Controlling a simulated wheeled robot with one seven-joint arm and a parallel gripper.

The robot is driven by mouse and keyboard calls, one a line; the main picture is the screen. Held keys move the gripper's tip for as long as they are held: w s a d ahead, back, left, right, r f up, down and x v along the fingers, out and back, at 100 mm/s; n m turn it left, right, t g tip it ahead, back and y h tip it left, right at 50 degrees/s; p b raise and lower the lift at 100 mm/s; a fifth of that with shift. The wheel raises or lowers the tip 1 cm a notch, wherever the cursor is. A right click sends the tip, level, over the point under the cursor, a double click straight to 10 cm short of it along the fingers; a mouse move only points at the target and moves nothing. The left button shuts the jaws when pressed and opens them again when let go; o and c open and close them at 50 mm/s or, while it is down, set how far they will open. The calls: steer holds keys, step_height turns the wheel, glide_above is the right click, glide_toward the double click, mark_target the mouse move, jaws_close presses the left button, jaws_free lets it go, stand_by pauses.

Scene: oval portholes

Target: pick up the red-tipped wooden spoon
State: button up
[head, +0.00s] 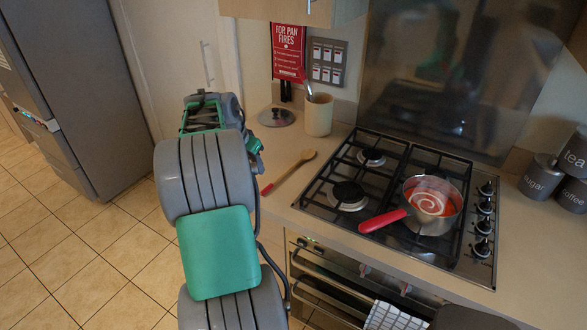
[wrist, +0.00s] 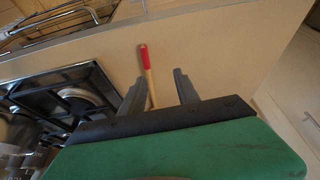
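The wooden spoon (head: 290,172) lies on the beige counter left of the hob, its red-tipped handle end toward the front edge and its bowl toward the back. In the wrist view, its red tip (wrist: 143,57) shows beyond my fingers. Its pale handle runs back between them, nearer the left finger, and its bowl is hidden behind my gripper. My gripper (wrist: 158,82) is open with nothing held. I cannot tell exactly how high it is above the spoon. In the head view, my arm hides the fingers.
A black gas hob (head: 385,195) lies right of the spoon, with a red-handled pan (head: 432,203) on it. Behind the spoon stand a cream utensil pot (head: 319,115) and a lid (head: 276,117). The counter around the spoon is clear. An oven (head: 330,280) is below.

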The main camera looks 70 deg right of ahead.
mark_target(277, 179)
steer(key=shift+m+g, duration=0.3)
steer(key=shift+m, duration=0.6)
steer(key=s+d, duration=0.1)
steer(key=s+d+f, duration=0.2)
steer(key=d, duration=0.1)
steer(key=shift+s, duration=0.4)
steer(key=p+x, duration=0.2)
steer(key=x, duration=0.5)
steer(key=shift+w+a+r, duration=0.1)
jaws_close()
